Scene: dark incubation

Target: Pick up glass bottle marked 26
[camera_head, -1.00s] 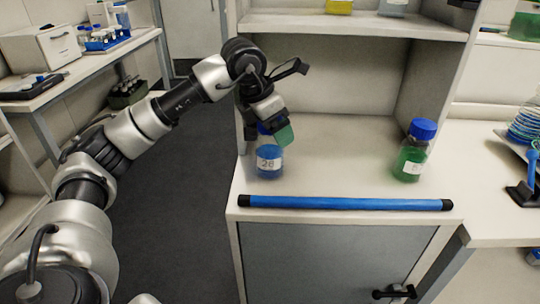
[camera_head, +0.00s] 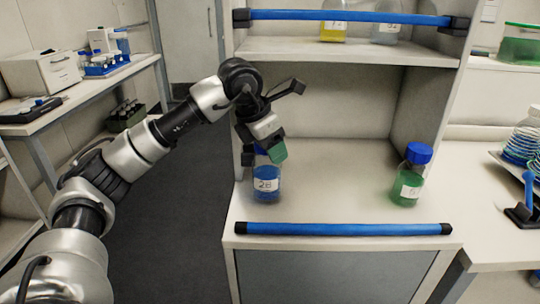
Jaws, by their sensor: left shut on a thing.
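The glass bottle marked 26 (camera_head: 266,188) holds blue liquid and has a white label. It stands upright near the left front of the cabinet's lower shelf. My left gripper (camera_head: 263,152) comes down from above and is shut on its top, hiding most of the blue cap. A green fingertip pad shows at the right side of the cap. I cannot tell whether the bottle's base touches the shelf. My right gripper is not in view.
A blue-capped bottle of green liquid (camera_head: 408,178) stands at the shelf's right. A blue bar (camera_head: 340,229) runs along the front edge, another (camera_head: 350,17) along the upper shelf. Shelf space between the bottles is clear.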

